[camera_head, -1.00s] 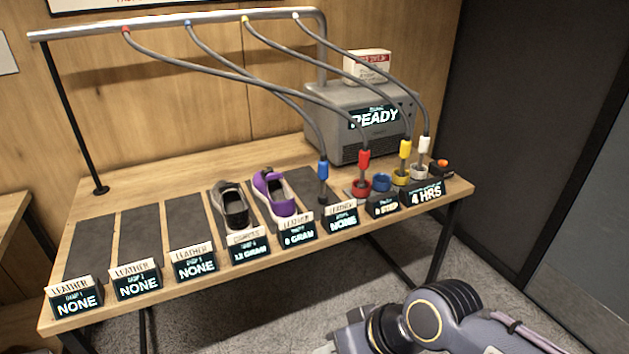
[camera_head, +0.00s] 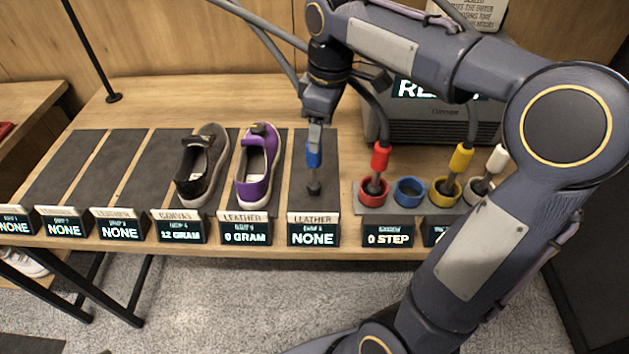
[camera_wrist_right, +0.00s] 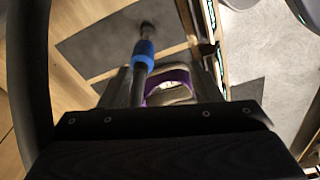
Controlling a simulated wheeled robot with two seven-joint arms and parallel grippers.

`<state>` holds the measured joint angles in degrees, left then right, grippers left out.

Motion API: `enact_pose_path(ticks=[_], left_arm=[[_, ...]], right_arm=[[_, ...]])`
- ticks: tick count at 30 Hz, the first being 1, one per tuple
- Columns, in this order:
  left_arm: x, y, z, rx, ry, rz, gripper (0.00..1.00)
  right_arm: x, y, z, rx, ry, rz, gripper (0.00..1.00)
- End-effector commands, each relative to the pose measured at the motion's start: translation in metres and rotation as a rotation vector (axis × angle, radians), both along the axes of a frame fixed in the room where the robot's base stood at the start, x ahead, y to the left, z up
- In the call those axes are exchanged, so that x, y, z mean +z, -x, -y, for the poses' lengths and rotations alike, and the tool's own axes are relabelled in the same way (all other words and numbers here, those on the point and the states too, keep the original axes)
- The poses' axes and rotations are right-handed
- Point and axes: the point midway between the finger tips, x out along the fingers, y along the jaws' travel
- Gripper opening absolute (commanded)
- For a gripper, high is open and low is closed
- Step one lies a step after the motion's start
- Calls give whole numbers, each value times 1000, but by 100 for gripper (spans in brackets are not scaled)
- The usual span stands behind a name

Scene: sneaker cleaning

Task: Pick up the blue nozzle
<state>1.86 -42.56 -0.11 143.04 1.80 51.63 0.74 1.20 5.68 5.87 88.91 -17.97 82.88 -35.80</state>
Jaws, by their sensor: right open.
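The blue nozzle (camera_head: 314,157) stands nearly upright on the dark mat of the rightmost shoe bay, its dark tip down on the mat. My right gripper (camera_head: 315,128) is open and points down right at the nozzle's upper end, above the blue collar. In the right wrist view the blue nozzle (camera_wrist_right: 144,50) shows ahead of the gripper's dark body, with its stem running back toward it. I cannot tell whether the fingers touch it. My left gripper is not in view.
A purple shoe (camera_head: 258,166) and a black shoe (camera_head: 203,165) stand left of the nozzle. Red (camera_head: 380,158), yellow (camera_head: 461,158) and white (camera_head: 497,158) nozzles stand in cups to the right. The blue cup (camera_head: 409,190) is empty. Grey hoses hang close to my right arm.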

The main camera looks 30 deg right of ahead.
Motion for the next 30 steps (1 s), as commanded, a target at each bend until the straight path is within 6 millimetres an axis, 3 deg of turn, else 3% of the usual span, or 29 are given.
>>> enact_pose_path(ticks=[3,6,24,30], left_arm=[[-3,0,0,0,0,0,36],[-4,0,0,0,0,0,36],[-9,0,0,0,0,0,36],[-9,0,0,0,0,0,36]], right_arm=[[-5,-28,2,95,39,-46,58],[-8,-38,4,133,55,-65,58],[-80,-36,6,141,58,-71,58],[-84,-36,5,140,58,-69,58]])
